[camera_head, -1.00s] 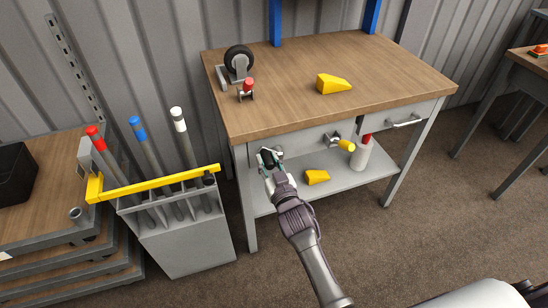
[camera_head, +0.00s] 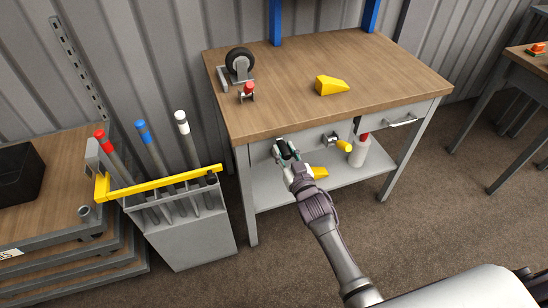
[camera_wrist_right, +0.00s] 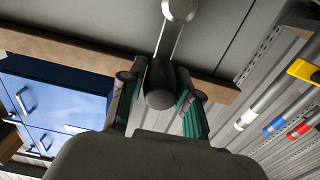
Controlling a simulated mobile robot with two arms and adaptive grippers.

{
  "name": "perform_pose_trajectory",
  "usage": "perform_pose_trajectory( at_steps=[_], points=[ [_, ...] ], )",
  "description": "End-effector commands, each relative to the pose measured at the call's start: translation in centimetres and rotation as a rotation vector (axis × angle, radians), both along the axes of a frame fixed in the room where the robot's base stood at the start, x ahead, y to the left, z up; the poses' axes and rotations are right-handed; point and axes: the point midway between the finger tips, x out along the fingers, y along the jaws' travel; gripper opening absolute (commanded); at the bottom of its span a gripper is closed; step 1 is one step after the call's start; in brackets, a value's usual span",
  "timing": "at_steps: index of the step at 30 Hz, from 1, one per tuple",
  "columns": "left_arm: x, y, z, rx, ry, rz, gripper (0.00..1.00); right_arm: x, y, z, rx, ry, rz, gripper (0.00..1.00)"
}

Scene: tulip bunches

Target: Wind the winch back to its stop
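In the right wrist view a black crank knob (camera_wrist_right: 160,88) sits at the near end of a thin metal crank arm, which runs up to a round silver hub (camera_wrist_right: 180,8). I take this as the winch crank; no drum or stop shows clearly. My right gripper (camera_head: 287,151) is at the front panel of the workbench (camera_head: 300,115). In the right wrist view its fingers (camera_wrist_right: 160,98) stand apart on both sides of the knob, and slim gaps seem to show; firm contact is not clear. In the head view the gripper hides most of the crank. My left gripper is not in view.
A yellow-handled fitting (camera_head: 343,147) is on the bench front, right of my gripper. A yellow wedge (camera_head: 320,172) and a red-topped bottle (camera_head: 358,152) are on the lower shelf. A caster wheel (camera_head: 239,64) and another wedge (camera_head: 331,86) lie on top. A tool bin (camera_head: 190,240) stands left.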

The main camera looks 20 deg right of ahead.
Motion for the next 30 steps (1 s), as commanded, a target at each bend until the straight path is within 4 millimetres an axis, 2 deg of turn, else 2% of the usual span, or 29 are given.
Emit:
perform_pose_trajectory(
  at_steps=[1,5,15,30],
  points=[
    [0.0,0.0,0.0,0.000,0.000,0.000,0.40,0.0,0.0,0.1,-0.001,-0.002,-0.001,0.43],
    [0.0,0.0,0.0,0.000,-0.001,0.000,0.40,0.0,0.0,0.0,0.000,0.000,0.000,0.62],
    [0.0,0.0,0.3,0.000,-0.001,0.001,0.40,-0.3,0.0,0.0,0.000,0.003,0.000,0.62],
    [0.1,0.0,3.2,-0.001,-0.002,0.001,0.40,-5.3,-0.4,0.1,0.001,0.005,0.000,0.62]
  ],
)
